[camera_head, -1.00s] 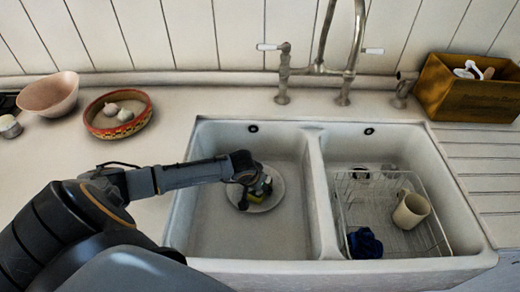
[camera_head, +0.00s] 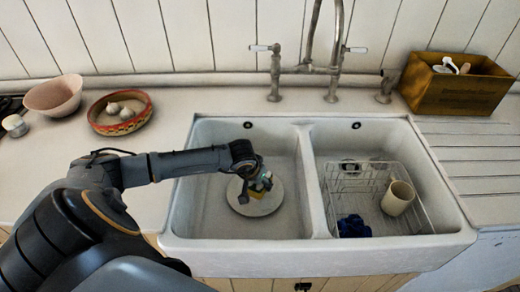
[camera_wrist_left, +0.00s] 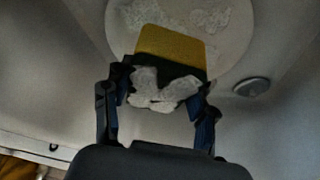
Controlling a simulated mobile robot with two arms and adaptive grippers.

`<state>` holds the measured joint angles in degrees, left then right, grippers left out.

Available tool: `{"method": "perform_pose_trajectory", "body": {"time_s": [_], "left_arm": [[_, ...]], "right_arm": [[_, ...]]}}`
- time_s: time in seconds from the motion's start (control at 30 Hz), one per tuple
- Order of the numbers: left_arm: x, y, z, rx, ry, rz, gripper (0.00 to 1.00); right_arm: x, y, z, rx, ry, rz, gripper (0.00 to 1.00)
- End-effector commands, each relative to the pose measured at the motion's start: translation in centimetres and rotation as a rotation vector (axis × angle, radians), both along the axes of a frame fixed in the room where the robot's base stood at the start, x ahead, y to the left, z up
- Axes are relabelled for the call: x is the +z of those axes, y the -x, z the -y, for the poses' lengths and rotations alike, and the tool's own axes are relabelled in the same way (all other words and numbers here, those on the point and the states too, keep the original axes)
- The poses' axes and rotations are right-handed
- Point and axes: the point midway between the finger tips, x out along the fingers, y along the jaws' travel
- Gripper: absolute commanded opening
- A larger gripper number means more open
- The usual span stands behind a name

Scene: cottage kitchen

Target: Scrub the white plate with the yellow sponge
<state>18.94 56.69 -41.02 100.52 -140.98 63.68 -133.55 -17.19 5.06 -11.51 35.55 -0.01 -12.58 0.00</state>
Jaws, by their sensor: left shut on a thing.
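The white plate (camera_head: 243,208) lies in the left basin of the sink. My left gripper (camera_head: 258,184) is over the plate, shut on the yellow sponge (camera_head: 256,192). The left wrist view shows the sponge (camera_wrist_left: 170,45) between the two fingers (camera_wrist_left: 158,105), with a yellow part, a dark part and whitish, foam-like clumps near the fingers. Behind it is the plate (camera_wrist_left: 222,25), with pale, mottled patches on its face. I cannot tell whether the sponge touches the plate. My right gripper is not in view.
The right basin holds a wire rack (camera_head: 345,185) with a beige mug (camera_head: 398,198) and a dark blue item (camera_head: 353,227). A divider (camera_head: 314,190) separates the basins. The tap (camera_head: 332,70) stands behind. A patterned bowl (camera_head: 120,128), a pink bowl (camera_head: 54,96) and a wooden box (camera_head: 455,95) are on the counter.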

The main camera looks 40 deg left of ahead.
Motion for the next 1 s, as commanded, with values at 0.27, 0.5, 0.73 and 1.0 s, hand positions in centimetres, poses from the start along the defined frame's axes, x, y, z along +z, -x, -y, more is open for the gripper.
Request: {"method": "perform_pose_trajectory", "body": {"time_s": [0.27,0.5,0.73,1.0], "left_arm": [[3.1,-0.4,-0.9,0.017,0.000,0.002,0.33],[3.4,-0.4,-1.1,0.019,0.000,0.001,0.33],[3.4,-0.4,-1.1,0.019,0.000,0.002,0.33],[3.4,-0.4,-1.1,0.019,0.000,0.002,0.33]], "right_arm": [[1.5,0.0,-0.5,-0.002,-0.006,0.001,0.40],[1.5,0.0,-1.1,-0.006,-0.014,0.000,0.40],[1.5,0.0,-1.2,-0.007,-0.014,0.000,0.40],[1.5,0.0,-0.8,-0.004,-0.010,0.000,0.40]]}}
